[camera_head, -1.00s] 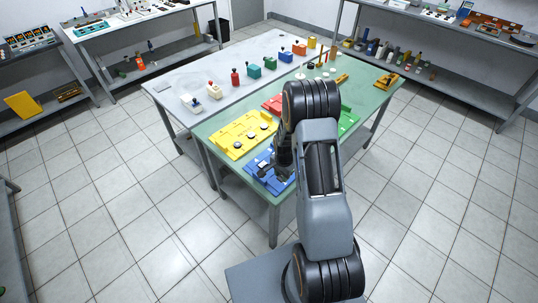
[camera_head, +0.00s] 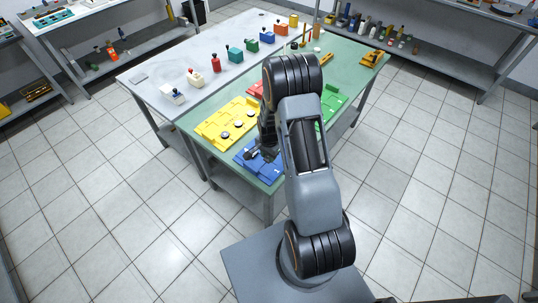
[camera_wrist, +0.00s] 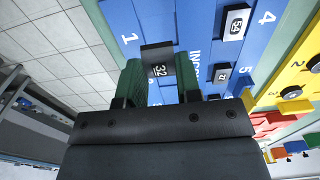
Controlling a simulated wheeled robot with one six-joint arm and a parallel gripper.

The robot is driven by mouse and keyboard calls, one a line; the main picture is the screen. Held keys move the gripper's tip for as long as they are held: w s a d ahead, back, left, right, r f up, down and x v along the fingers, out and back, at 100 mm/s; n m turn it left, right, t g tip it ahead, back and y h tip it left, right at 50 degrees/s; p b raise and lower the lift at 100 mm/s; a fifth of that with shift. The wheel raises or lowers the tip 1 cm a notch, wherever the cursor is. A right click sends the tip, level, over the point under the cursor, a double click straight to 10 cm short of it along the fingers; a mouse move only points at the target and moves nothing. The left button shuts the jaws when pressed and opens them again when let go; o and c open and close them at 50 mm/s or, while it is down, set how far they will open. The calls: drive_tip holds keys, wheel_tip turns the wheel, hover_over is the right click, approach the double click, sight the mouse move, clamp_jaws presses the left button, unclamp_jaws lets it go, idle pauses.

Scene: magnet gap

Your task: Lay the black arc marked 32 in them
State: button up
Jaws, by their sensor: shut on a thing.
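The black arc marked 32 (camera_wrist: 158,62) is held between the two fingers of my gripper (camera_wrist: 158,78), shut on it, in the wrist view. Behind it is the blue board (camera_wrist: 203,20) with white numbers and partly hidden lettering. Two more black pieces lie on that board: one with a label that looks like 59 (camera_wrist: 236,22), near the 4, and one that looks like 22 (camera_wrist: 221,75), near the 5. In the head view my gripper (camera_head: 264,150) is over the blue board (camera_head: 247,163), partly behind my arm. I cannot tell the gap between arc and board.
The yellow board (camera_head: 228,122) with round pieces lies beside the blue one. Red and green boards (camera_head: 331,102) lie further along the green table (camera_head: 200,125). Several coloured blocks stand on the grey table (camera_head: 160,65). The floor around is clear.

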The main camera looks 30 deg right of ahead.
sight(269, 166)
drive_tip(key=shift+f+b, duration=2.3)
drive_tip(key=shift+f, duration=0.45)
drive_tip(key=shift+f, duration=0.15)
drive_tip(key=o, duration=0.9)
drive_tip(key=c, duration=0.5)
drive_tip(key=shift+o, duration=0.2)
drive_tip(key=shift+r+p, duration=1.15)
drive_tip(key=shift+r, duration=1.1)
